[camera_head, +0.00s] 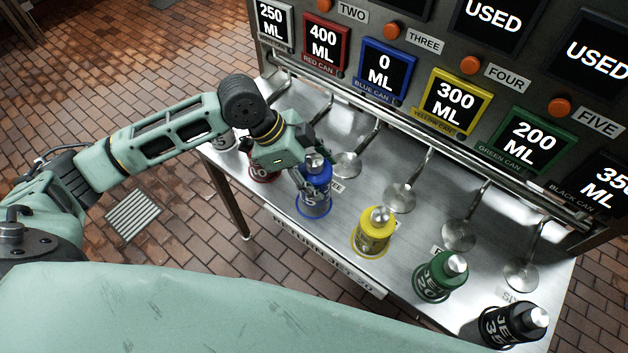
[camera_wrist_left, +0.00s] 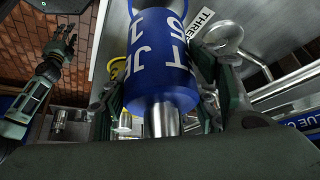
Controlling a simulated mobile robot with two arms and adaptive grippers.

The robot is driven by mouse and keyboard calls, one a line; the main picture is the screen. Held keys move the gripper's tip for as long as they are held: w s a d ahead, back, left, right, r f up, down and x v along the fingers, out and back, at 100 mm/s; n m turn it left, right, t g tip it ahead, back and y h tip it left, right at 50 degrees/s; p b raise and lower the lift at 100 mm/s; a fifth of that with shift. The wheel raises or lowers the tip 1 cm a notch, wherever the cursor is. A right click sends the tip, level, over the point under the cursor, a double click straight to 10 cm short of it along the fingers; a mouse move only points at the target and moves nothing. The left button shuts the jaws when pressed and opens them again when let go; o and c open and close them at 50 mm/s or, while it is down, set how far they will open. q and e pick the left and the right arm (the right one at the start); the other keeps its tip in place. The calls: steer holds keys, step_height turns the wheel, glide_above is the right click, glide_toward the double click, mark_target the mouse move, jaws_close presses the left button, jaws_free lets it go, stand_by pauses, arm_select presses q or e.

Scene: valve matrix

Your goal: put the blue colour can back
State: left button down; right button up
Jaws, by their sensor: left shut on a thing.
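The blue can (camera_head: 315,180) stands upright with a silver top, at the front edge of the metal counter below the blue "0 ML" display. My left gripper (camera_head: 308,174) is shut around its upper body from the left. In the left wrist view the can (camera_wrist_left: 160,62) fills the middle between the fingers, its silver neck pointing down in the picture. A blue ring (camera_head: 313,210) shows around the can's foot; I cannot tell if the can rests on the counter. My right arm shows at the left of the wrist view, its gripper (camera_wrist_left: 62,40) too small to judge.
The red can (camera_head: 262,172) is just left of the blue one, partly behind my left gripper. The yellow can (camera_head: 373,235), green can (camera_head: 440,278) and black can (camera_head: 515,323) stand to the right. Steel spoon-like levers (camera_head: 400,195) hang behind them, before the display panel.

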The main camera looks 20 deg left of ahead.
arm_select(q)
steer(key=shift+w+a+f, duration=0.15)
steer(key=shift+w+f, duration=0.1)
steer(key=shift+w, duration=0.1)
step_height(320, 180, down, 4)
steer(key=shift+r+p, duration=0.15)
steer(key=shift+p, duration=0.35)
arm_select(e)
steer(key=shift+s+d+r, duration=0.15)
steer(key=shift+d+r, duration=0.25)
steer(key=shift+r, duration=0.1)
arm_select(q)
steer(key=shift+f, duration=0.2)
arm_select(e)
steer(key=shift+a, duration=0.1)
arm_select(q)
steer(key=c, duration=1)
jaws_free()
steer(key=shift+s, duration=0.1)
steer(key=shift+c, duration=0.2)
steer(key=o, duration=0.4)
arm_select(e)
steer(key=shift+a, duration=0.3)
